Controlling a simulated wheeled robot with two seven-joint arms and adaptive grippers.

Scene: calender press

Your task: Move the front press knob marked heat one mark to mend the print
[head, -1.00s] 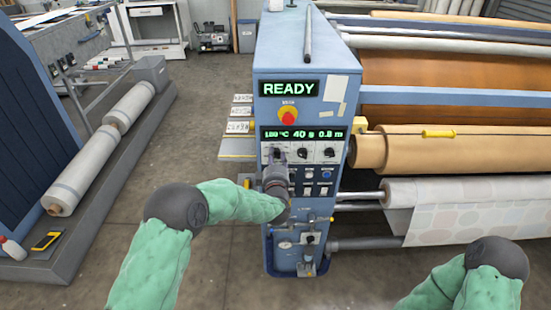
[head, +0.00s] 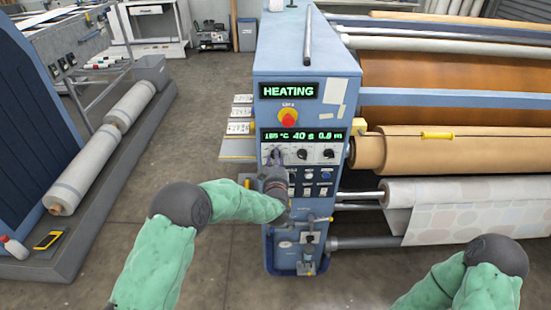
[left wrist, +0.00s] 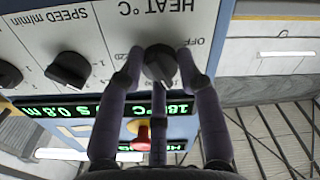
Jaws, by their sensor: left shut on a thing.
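The blue press has a front panel with a row of black knobs. The heat knob (left wrist: 160,65) is under the print "HEAT °C" in the left wrist view, with "OFF" beside it. My left gripper (left wrist: 158,78) is shut on this knob, its dark fingers around it. In the head view my left gripper (head: 275,160) is at the leftmost knob and mostly hides it. The upper display (head: 289,91) reads "HEATING". The lower display (head: 303,136) shows about 185 °C, 40 s and 0.8 m; the last temperature digit is unclear. The patterned print (head: 455,212) hangs at right. My right gripper is out of view.
A middle knob (head: 302,154) and a right knob (head: 328,153) sit beside the heat knob. A red stop button (head: 288,117) is above them, and small push buttons are below. Brown rolls (head: 440,150) lie at right.

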